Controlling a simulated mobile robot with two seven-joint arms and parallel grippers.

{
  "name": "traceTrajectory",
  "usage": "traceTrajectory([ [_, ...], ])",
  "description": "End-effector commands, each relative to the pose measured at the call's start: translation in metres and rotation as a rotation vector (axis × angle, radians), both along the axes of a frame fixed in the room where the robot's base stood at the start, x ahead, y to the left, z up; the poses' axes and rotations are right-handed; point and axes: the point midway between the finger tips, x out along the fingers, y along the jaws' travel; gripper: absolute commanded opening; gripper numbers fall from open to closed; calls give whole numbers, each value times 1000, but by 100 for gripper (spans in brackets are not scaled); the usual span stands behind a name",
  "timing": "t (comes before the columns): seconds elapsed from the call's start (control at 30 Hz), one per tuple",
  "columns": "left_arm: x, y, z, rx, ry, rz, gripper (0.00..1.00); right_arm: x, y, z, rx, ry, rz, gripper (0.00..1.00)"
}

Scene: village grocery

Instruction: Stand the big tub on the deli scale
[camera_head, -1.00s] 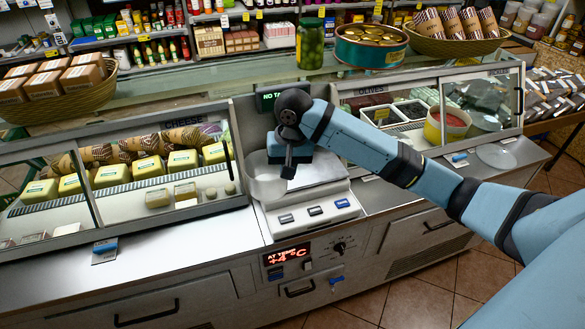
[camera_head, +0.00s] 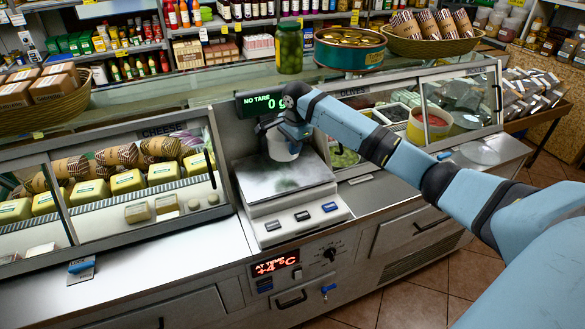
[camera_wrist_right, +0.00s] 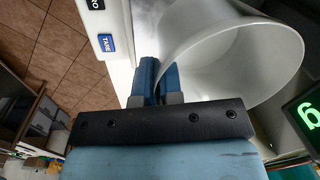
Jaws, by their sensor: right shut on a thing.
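The big tub (camera_wrist_right: 215,50) is white, round and empty in the right wrist view, its open mouth showing. My right gripper (camera_wrist_right: 158,78) is shut on its wall at the rim. The display (camera_head: 262,103) reads "NO TARE" and 0 g. The scale's plate looks bare, with a dark reflection on it. My left gripper is out of view.
The cheese case (camera_head: 130,185) stands left of the scale and the olives case (camera_head: 400,110) to the right. A pickle jar (camera_head: 290,48) and a round tin (camera_head: 349,48) stand on the glass top behind. The front counter (camera_head: 200,255) is mostly clear.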

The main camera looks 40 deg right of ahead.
Motion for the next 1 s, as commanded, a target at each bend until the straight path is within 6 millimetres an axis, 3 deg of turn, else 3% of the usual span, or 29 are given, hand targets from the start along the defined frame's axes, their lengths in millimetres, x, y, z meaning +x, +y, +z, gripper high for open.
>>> traceTrajectory([
  [0.13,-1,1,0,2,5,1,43,-1,0,-30,-1,2,0,0],
  [0.37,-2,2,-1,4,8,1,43,0,0,-47,0,0,1,0],
  [0.6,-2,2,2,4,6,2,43,0,0,-81,-1,1,0,0],
  [1.0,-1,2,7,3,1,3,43,0,1,-88,0,0,1,0],
])
